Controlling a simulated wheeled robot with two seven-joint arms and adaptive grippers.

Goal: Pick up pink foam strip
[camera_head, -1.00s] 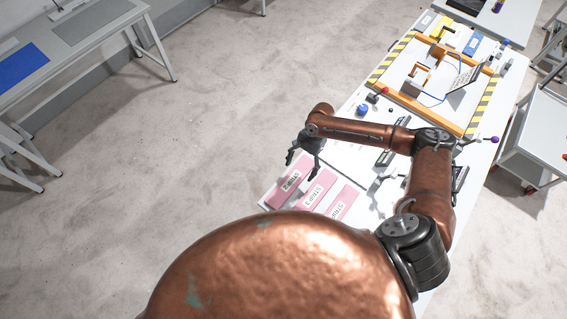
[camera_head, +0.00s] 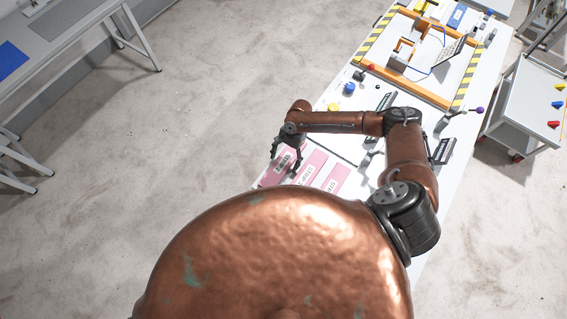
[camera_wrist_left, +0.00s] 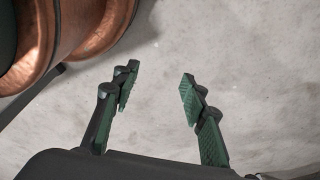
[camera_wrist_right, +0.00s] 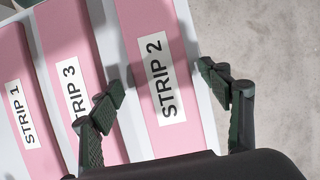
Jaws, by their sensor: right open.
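Three pink foam strips lie side by side on the white table's near left end. In the right wrist view they read STRIP 1 (camera_wrist_right: 14,90), STRIP 3 (camera_wrist_right: 62,60) and STRIP 2 (camera_wrist_right: 145,22). In the head view, STRIP 2 (camera_head: 270,177) is the leftmost, by the table edge. My right gripper (camera_head: 284,163) is open above STRIP 2; in its wrist view (camera_wrist_right: 162,82) one finger is on each side of that strip. I cannot tell whether they touch it. My left gripper (camera_wrist_left: 160,78) is open and empty over bare floor, outside the head view.
Further along the table (camera_head: 335,117) are a blue knob (camera_head: 349,88), a yellow knob (camera_head: 334,107) and an orange gantry frame (camera_head: 410,84) with striped edges. A grey cart (camera_head: 530,110) stands right. Open floor lies left of the table.

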